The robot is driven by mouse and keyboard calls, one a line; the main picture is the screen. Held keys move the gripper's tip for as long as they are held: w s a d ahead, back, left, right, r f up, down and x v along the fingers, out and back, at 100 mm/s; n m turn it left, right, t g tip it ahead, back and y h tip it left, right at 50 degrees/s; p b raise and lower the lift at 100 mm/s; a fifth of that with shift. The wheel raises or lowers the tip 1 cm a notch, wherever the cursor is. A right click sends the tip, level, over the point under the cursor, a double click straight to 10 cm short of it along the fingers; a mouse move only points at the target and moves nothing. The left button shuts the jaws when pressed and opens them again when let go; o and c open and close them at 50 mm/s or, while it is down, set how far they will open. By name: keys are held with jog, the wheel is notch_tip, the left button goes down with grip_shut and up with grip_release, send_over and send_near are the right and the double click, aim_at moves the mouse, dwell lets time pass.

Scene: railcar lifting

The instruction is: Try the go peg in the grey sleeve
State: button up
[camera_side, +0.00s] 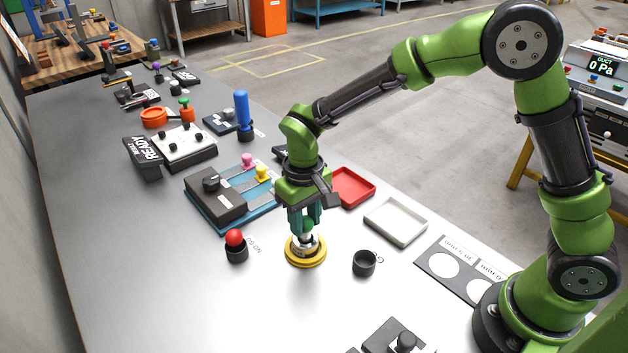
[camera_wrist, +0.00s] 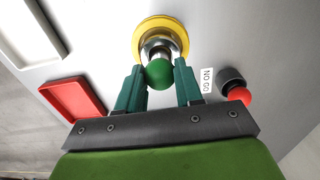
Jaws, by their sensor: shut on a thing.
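My gripper (camera_side: 305,228) points down over the sleeve and is shut on the go peg, whose green ball knob (camera_wrist: 159,74) shows between the fingers in the wrist view. The grey metal sleeve (camera_wrist: 156,44) sits in a yellow ring flange (camera_side: 306,258) on the table, directly below the fingers. The peg's shaft is hidden by its knob and the fingers, so I cannot tell how deep it is in the sleeve. The black cup (camera_side: 364,263) by the GO label is empty. The no-go peg with a red ball (camera_side: 235,238) stands in its black holder beside NO GO.
A red tray (camera_side: 351,186) and a white tray (camera_side: 396,221) lie behind and right of my gripper. A blue fixture (camera_side: 232,201) with a dark block stands to the left. A plate with white circles (camera_side: 444,265) lies on the right. The table's front left is clear.

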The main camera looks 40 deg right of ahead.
jog(key=shift+r, duration=2.9)
